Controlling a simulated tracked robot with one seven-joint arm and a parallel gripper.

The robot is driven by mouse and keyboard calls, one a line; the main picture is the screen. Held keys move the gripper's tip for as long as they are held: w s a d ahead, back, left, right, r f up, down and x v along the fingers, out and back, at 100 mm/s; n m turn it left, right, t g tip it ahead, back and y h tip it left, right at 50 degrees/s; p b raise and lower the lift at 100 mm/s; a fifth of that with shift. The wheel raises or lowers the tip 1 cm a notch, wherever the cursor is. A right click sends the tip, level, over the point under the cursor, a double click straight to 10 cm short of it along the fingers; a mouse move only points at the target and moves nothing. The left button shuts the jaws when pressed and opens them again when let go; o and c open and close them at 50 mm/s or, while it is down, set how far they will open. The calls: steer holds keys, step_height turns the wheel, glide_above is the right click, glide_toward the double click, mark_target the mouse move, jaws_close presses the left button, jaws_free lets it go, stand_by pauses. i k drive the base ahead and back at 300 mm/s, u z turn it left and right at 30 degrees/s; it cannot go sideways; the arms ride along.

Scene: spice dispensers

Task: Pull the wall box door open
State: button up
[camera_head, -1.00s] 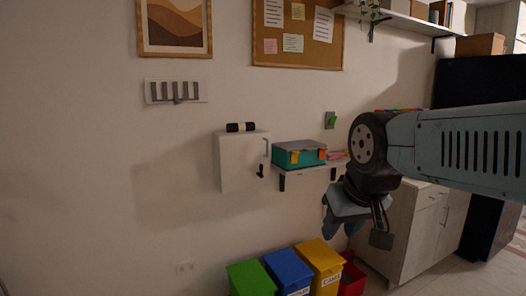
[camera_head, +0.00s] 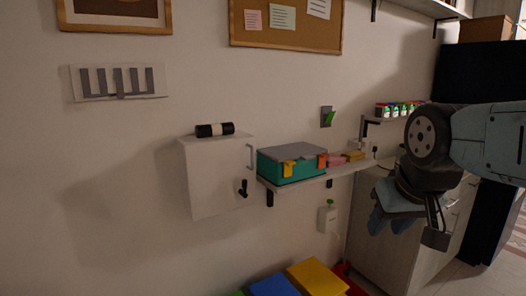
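The white wall box (camera_head: 214,178) hangs on the wall left of the picture's middle. Its door looks shut. A thin light handle (camera_head: 251,157) is on its right side, with a black latch or key-like part (camera_head: 243,188) below it. A black cylinder with a pale band (camera_head: 215,129) lies on top of the box. My gripper (camera_head: 388,222) hangs from my arm at the right, well apart from the box and pointing down. Its blue-grey fingers are partly hidden and dark, so their opening is unclear. No thing shows in it.
Right of the box, a wall shelf (camera_head: 345,172) carries a teal toolbox (camera_head: 290,166). Yellow (camera_head: 318,277) and blue (camera_head: 273,287) bins stand below. A cabinet (camera_head: 372,225) stands behind my gripper. The wall left of the box is bare below the hook rack (camera_head: 118,82).

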mark_target(215, 169)
steer(key=u, duration=0.15)
steer(key=i, duration=0.85)
steer(key=u, duration=0.45)
